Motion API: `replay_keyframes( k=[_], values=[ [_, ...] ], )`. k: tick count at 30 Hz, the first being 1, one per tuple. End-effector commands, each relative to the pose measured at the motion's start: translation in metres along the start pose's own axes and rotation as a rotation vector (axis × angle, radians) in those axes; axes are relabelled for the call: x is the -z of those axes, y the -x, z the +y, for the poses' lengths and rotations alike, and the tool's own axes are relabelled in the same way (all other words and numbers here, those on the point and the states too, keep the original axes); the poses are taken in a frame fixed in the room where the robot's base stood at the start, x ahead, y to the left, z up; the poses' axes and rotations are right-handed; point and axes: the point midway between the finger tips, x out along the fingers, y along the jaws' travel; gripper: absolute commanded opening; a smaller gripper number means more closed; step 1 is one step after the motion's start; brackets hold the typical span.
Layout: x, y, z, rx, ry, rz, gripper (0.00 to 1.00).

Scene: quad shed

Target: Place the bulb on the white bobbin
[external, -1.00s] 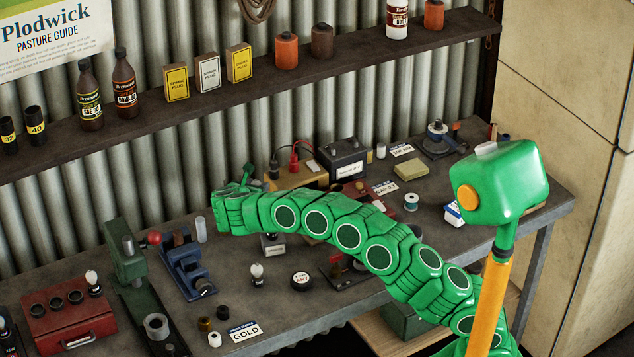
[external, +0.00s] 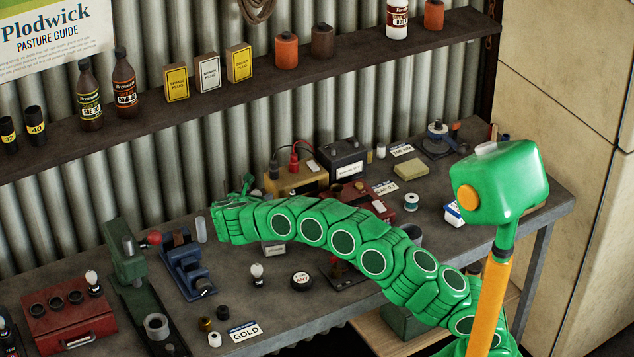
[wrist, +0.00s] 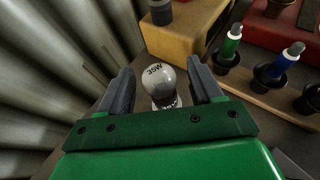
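The fingers are open, with a gap visible on each side of the bulb. In the external view my gripper (external: 246,186) is at the back of the bench near the corrugated wall; my arm hides the bulb there. A small white bobbin-like piece (external: 214,340) lies at the front of the bench beside the GOLD card. I cannot tell for sure that it is the white bobbin.
A yellow box (wrist: 184,30) stands close to the bulb. Other bulbs stand mid-bench (external: 257,274) and on a red box (external: 92,282). A dark bobbin (external: 222,312) and a brass one (external: 205,324) sit by the white piece. A blue vise-like tool (external: 187,264) stands left of my arm.

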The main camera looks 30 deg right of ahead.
Motion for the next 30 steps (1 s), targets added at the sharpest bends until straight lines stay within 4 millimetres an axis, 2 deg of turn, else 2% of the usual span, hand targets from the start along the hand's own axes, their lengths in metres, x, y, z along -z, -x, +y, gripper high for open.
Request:
replay_keyframes(
  k=[8, 11, 24, 30],
  values=[
    [-0.003, 0.001, 0.0, 0.0, -0.001, 0.0, 0.65],
    [-0.002, 0.01, 0.001, -0.003, 0.0, 0.0, 0.65],
    [-0.003, 0.086, 0.001, -0.004, -0.001, 0.001, 0.65],
    [-0.003, 0.111, 0.0, 0.0, -0.001, 0.001, 0.65]
  ],
)
